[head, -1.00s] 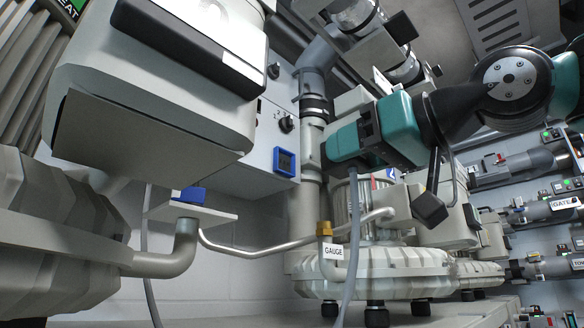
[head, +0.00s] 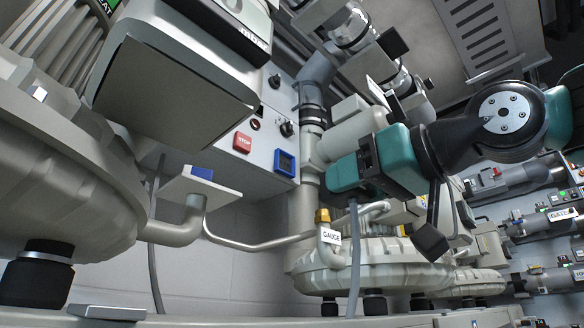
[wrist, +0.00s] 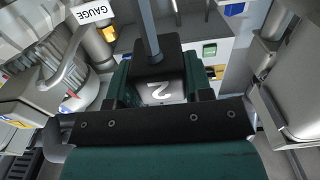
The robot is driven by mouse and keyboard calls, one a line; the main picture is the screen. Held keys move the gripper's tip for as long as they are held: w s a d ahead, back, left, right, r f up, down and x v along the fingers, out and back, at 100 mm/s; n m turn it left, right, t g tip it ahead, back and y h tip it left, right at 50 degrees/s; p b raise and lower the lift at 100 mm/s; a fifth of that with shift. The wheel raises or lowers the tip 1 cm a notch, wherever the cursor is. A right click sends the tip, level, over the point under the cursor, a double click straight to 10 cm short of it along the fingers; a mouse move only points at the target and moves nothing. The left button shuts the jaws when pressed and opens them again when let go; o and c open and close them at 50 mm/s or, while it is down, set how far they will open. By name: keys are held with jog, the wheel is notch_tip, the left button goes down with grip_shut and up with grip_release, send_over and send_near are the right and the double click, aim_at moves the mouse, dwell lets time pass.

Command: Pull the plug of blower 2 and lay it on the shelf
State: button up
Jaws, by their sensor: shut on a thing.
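My gripper (head: 350,172), with teal fingers, is shut on a black plug (wrist: 160,62) marked with a white 2 in the wrist view. A grey cable (wrist: 148,25) leaves the plug; in the head view this cable (head: 354,255) hangs down below the fingers. The fingers hide most of the plug there, and its contact end cannot be seen. A blue-framed square socket (head: 286,163) is on the grey panel, left of my gripper and apart from it. A small pale ledge (head: 228,190) with a blue piece on it sits further left; I cannot tell if it is the shelf.
A large ribbed blower (head: 60,165) fills the left side. Another blower (head: 375,268) stands below my gripper, beside a pipe with a GAUGE tag (head: 331,236). A red STOP button (head: 242,142) is on the panel. Pipes and valves crowd the right.

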jog(key=shift+f+b, duration=4.45)
jog(key=shift+f, duration=0.25)
jog(key=shift+f+b, duration=2)
jog(key=o, duration=1.2)
